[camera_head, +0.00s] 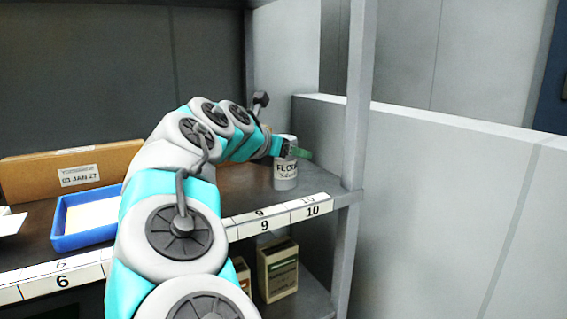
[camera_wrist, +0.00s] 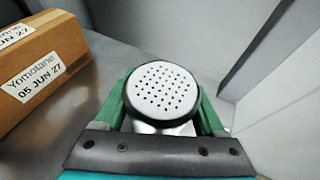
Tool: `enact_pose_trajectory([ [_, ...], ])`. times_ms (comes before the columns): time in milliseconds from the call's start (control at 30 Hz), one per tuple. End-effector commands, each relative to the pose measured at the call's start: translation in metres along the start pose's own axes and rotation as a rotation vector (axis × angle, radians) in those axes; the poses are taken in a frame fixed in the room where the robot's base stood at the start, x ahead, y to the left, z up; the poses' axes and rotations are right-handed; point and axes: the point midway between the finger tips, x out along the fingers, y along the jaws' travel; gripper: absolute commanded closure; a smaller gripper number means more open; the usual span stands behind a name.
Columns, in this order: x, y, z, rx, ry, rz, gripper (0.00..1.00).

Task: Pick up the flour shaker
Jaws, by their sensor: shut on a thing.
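The flour shaker (camera_head: 286,172) is a light grey can with a label that begins "FLOU". It stands upright at the right end of the shelf, near the post, in the head view. In the wrist view its round white lid with many small holes (camera_wrist: 160,91) faces the camera. My gripper (camera_head: 291,150) is at the upper part of the shaker. Its green fingers (camera_wrist: 160,97) lie on both sides of the can, shut on it. The can's lower body is mostly hidden in the wrist view.
A cardboard box (camera_wrist: 38,62) labelled "Yamotane 05 JUN 27" stands left of the shaker. A blue tray (camera_head: 88,239) and a long cardboard box (camera_head: 25,175) are farther left. A grey post (camera_head: 358,100) and wall stand close on the right. Boxes (camera_head: 277,268) sit on the shelf below.

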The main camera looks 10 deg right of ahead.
Motion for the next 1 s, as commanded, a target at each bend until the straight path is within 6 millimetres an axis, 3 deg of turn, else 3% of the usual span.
enact_pose_trajectory([
  [67, 0.0, 0.0, 0.0, 0.0, 0.0, 0.0, 0.58],
  [400, 0.0, 0.0, 0.0, 0.0, 0.0, 0.0, 0.97],
  [1000, -0.012, 0.008, 0.011, -0.001, 0.001, 0.0, 0.97],
])
